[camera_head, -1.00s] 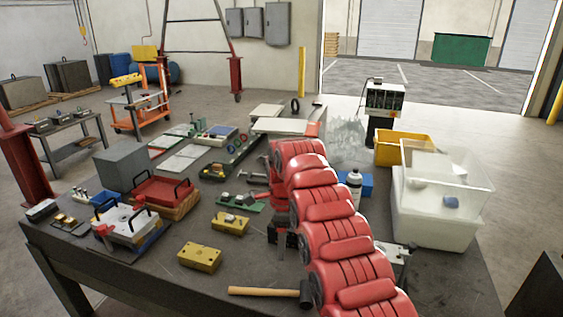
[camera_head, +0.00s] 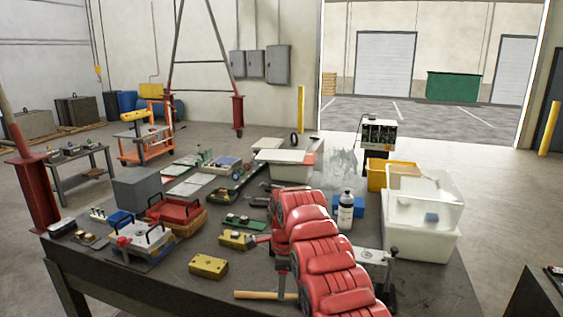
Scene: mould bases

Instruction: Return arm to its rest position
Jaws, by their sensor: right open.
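My right arm (camera_head: 327,255), red and segmented, comes in from the bottom right and reaches over the dark workbench (camera_head: 245,285). My right gripper (camera_head: 282,276) hangs at the arm's far end, open, largely hidden by the arm. I see nothing held in it. A yellow block (camera_head: 208,266) lies left of it on the bench. A second yellow block (camera_head: 235,241) lies behind that one, close to the left of the arm. My left gripper is not in view.
A wooden hammer handle (camera_head: 262,295) lies near the front, its head hidden by my arm. A white bottle (camera_head: 345,212) and a clear bin (camera_head: 419,240) stand to the right. A white mould base with black handles (camera_head: 140,240) and a red tray (camera_head: 175,210) sit left.

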